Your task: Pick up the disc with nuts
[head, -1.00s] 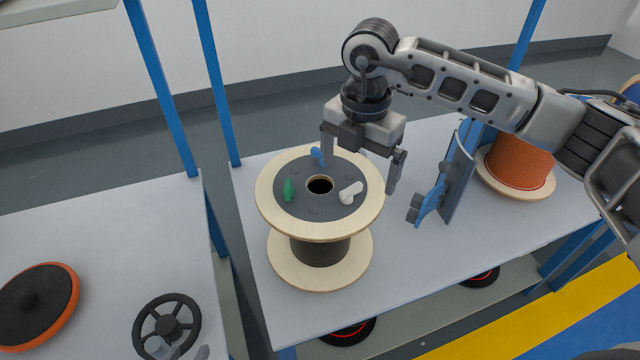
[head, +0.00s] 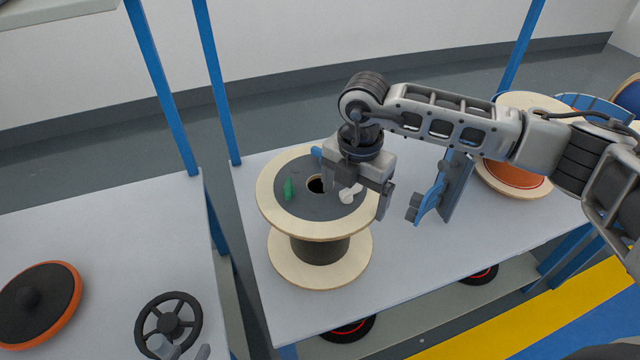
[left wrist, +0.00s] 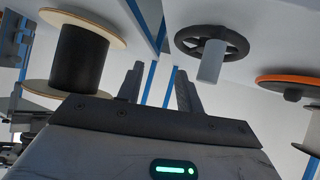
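The grey disc (head: 300,205) lies on top of a wooden spool, with a green nut (head: 288,188), a blue nut (head: 316,154) and a white nut (head: 349,194) around its dark central hole. My right gripper (head: 357,192) is open over the right side of the disc. One finger is above the disc near the white nut, the other at the spool's right rim. I cannot tell whether they touch. My left gripper (left wrist: 160,88) is open and empty in the left wrist view.
The wooden spool (head: 320,273) stands on a white table (head: 420,270). A blue and grey bracket (head: 432,200) and an orange spool (head: 512,172) stand to its right. A black handwheel (head: 150,322) and an orange-rimmed disc (head: 68,315) lie on the left table, across a gap.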

